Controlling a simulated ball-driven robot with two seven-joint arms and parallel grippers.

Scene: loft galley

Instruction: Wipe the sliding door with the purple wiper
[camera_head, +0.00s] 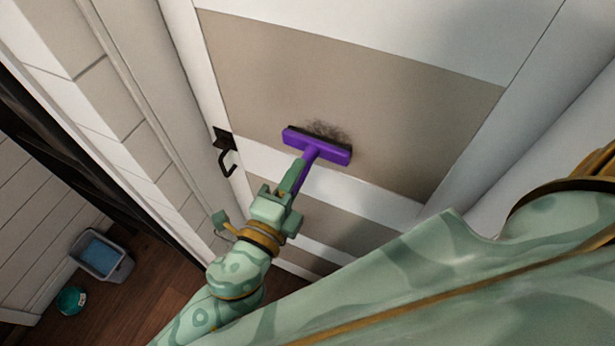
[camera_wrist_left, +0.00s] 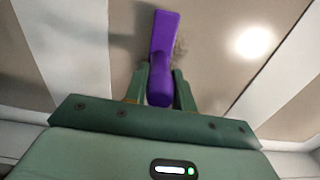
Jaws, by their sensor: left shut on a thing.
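The purple wiper (camera_head: 318,147) is held by its handle in my left gripper (camera_head: 291,186), which is shut on it. Its wide head lies at the beige panel of the sliding door (camera_head: 400,110); I cannot tell for sure whether it touches. A dark smudge (camera_head: 328,129) shows on the panel just above and beside the head. In the left wrist view, the wiper (camera_wrist_left: 163,50) stands out between the two green fingers, with part of the smudge beside it. My right gripper is not in view.
A black door handle (camera_head: 227,160) sticks out at the door's left edge, left of the wiper. A grey bin with a blue inside (camera_head: 101,256) and a teal round object (camera_head: 71,300) stand on the wooden floor at lower left.

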